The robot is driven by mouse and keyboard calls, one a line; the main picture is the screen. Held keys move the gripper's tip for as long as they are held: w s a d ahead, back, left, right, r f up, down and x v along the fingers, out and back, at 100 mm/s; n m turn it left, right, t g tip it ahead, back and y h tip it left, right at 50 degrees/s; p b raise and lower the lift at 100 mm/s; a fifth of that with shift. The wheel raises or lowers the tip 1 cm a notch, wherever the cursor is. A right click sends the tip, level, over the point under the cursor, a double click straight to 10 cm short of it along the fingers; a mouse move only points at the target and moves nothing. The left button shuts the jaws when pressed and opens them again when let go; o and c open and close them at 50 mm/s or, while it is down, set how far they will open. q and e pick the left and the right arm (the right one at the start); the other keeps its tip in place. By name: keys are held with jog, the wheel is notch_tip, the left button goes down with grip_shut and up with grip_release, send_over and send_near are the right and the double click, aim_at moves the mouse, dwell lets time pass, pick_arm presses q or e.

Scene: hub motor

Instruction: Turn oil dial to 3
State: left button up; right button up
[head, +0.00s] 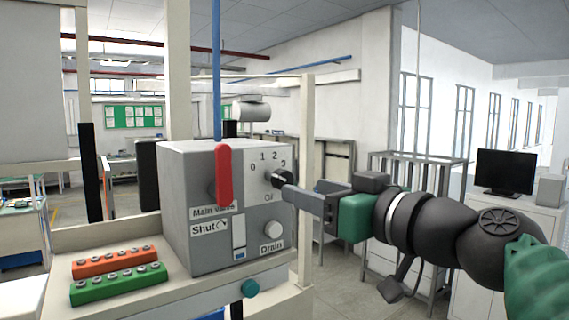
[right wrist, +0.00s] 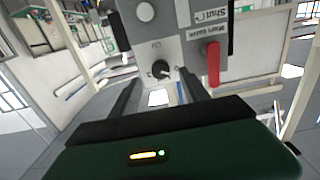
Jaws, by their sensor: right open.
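In the right wrist view the dial (right wrist: 160,69) lies between the tips of the two spread fingers, with room on both sides. The right gripper (right wrist: 158,80) is open and holds nothing. Which number the dial points to is unclear. My left gripper is out of view.
A red main valve lever (head: 223,176) stands upright left of the dial. Red (head: 115,260) and green (head: 118,283) blocks lie on the bench at left.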

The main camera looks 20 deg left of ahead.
aim_at(287, 182)
jog(key=p+x, duration=0.1)
jog(key=x, duration=0.1)
jog(key=p+x, duration=0.3)
jog(key=x, duration=0.2)
jog(key=shift+r+p, duration=0.35)
jog(key=shift+w+a+f, duration=0.25)
jog(key=shift+w+a, duration=0.15)
jog(key=shift+w, duration=0.05)
jog(key=shift+a+f, duration=0.1)
jog(key=shift+c, duration=0.6)
jog(key=shift+a, duration=0.15)
jog(key=c, duration=0.5)
grip_shut()
